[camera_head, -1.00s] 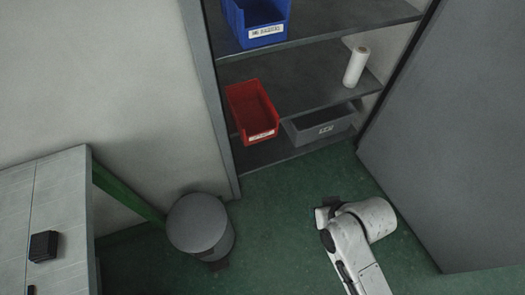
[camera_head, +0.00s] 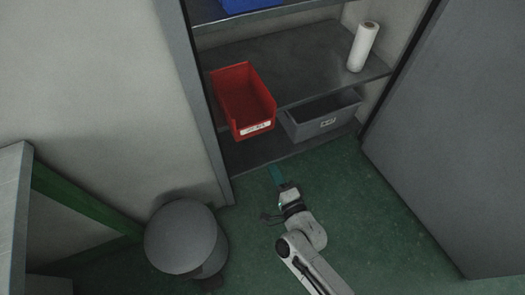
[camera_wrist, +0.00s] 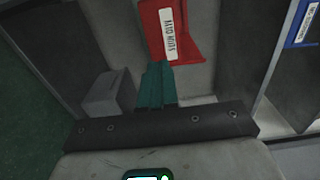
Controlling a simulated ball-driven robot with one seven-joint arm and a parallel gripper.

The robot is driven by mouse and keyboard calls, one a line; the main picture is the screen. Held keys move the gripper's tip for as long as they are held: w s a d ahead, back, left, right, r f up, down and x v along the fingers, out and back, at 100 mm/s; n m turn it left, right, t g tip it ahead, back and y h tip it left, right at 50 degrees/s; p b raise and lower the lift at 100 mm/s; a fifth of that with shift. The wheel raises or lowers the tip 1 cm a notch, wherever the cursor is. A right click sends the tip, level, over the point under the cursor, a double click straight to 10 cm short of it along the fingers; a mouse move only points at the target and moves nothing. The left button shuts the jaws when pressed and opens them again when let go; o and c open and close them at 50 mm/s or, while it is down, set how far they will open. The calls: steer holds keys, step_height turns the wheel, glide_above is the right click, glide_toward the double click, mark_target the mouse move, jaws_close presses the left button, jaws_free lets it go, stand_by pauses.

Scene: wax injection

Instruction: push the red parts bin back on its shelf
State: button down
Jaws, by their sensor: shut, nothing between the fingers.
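The red parts bin (camera_head: 243,88) sits on the middle shelf (camera_head: 300,62) at its left end. Its labelled front sticks out past the shelf's front edge. The wrist view shows the bin (camera_wrist: 179,46) upper middle, with its white label facing me. My gripper (camera_head: 274,171) is in front of the cabinet, below and apart from the bin in the head view. Its teal fingers (camera_wrist: 158,66) are together and empty in the wrist view, and their tips appear just below the bin. I cannot tell the exact gap.
A grey bin (camera_head: 320,116) stands right of the red bin, lower down. A white roll (camera_head: 362,46) stands on the shelf at right. A blue bin (camera_head: 250,4) is on the shelf above. A grey round bin (camera_head: 181,238) stands at left. The cabinet door (camera_head: 440,140) is open at right.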

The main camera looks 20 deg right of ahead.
steer(key=b, duration=0.2)
glide_toward(245, 119)
steer(key=r, duration=0.1)
steer(key=s+r, duration=0.1)
steer(key=r, duration=0.1)
steer(key=shift+s+a, duration=0.1)
steer(key=w+b, duration=0.1)
steer(key=w, duration=0.2)
steer(key=w+b, duration=0.2)
steer(key=w, duration=0.1)
steer(key=w+b, duration=0.1)
steer(key=w, duration=0.2)
steer(key=shift+w+f+b, duration=0.35)
steer(key=shift+w, duration=0.05)
steer(key=shift+w+r, duration=0.3)
steer(key=shift+w, duration=0.45)
steer(key=shift+s, duration=0.1)
